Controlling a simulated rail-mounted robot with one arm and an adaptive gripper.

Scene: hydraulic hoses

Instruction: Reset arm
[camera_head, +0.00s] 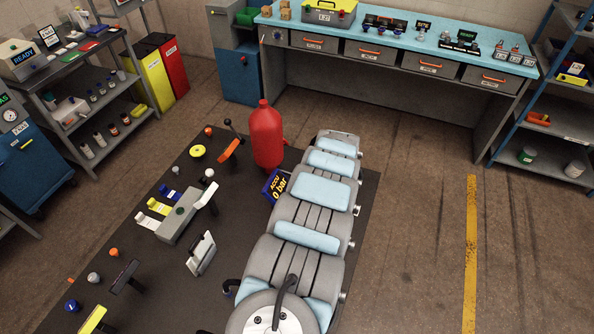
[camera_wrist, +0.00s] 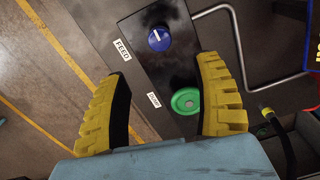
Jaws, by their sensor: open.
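My gripper (camera_wrist: 160,68) shows in the wrist view with its two yellow ribbed fingers spread wide. Nothing is between them except the view of a dark panel (camera_wrist: 140,62) beyond. On that panel a blue knob (camera_wrist: 159,39) with a white mark lies past the fingertips. A round green button (camera_wrist: 186,101) shows between the fingers, near the right one. How far the fingers are from the panel is hard to tell. I cannot make out the gripper in the head view.
A red cylinder (camera_head: 266,135) stands upright on a dark surface (camera_head: 130,205) with several levers and knobs. A blue workbench (camera_head: 385,48) is at the back, shelves (camera_head: 540,135) at the right. Floor around the yellow line (camera_head: 471,250) is clear.

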